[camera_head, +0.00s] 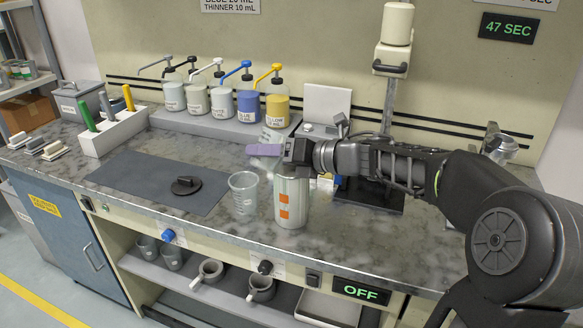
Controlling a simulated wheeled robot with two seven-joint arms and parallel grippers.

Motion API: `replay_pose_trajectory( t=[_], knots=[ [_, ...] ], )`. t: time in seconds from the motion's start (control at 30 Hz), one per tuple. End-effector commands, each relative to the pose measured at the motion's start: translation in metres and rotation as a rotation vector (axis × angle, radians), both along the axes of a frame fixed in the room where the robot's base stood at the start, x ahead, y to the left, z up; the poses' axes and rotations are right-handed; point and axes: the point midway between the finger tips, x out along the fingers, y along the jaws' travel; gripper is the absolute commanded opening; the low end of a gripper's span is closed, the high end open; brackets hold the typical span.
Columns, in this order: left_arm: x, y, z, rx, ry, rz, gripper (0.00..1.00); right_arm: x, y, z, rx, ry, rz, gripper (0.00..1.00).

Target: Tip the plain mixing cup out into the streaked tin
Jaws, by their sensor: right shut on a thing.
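My right gripper (288,151) comes in from the right and is shut on a clear mixing cup (272,136) above the bench. The cup looks tilted, with a lavender patch at its lower left; the gripper hides part of it. Below the gripper stands the streaked tin (291,199), upright, pale grey-green with orange squares on its side. The gripper and wrist partly cover the tin's top, so I cannot tell whether anything is in it. A second clear cup (243,190) with markings stands upright just left of the tin. My left gripper is not in view.
Several pump bottles (222,103) stand on a raised ledge behind. A dark grey mat (150,182) with a black disc (186,185) lies to the left. A white box (113,130) holds coloured-handled tools. A dispenser-like machine (391,55) rises behind my right arm.

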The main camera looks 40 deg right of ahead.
Motion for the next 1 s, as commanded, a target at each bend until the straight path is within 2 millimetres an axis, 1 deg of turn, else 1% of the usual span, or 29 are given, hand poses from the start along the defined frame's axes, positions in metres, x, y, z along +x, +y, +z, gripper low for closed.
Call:
replay_pose_trajectory(
  t=[0.03,0.07,0.1,0.13,0.2,0.27,0.4,0.57,0.83,1.0],
  knots=[
    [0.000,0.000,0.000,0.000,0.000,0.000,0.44,0.000,-0.002,-0.001,-0.038,-0.008,-0.001,0.00],
    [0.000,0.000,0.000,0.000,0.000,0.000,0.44,0.000,-0.003,-0.002,-0.115,-0.025,0.000,0.00],
    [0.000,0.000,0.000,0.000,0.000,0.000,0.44,0.001,-0.007,-0.004,-0.244,-0.053,0.000,0.00],
    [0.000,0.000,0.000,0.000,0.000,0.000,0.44,0.002,-0.009,-0.006,-0.327,-0.069,0.001,0.00],
    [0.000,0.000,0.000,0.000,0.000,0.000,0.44,0.002,-0.012,-0.009,-0.393,-0.081,0.000,0.00],
    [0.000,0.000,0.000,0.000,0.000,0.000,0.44,0.003,-0.013,-0.009,-0.391,-0.081,-0.001,0.00],
    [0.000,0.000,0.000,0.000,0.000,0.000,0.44,0.005,-0.022,-0.017,-0.613,-0.127,0.001,0.00],
    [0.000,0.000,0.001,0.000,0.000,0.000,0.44,0.005,-0.023,-0.016,-0.628,-0.131,0.001,0.00],
    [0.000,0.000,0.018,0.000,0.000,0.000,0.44,0.005,-0.023,0.003,-0.625,-0.130,0.001,0.00],
    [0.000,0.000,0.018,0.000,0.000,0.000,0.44,0.005,-0.023,0.003,-0.624,-0.130,0.000,0.00]
  ],
)
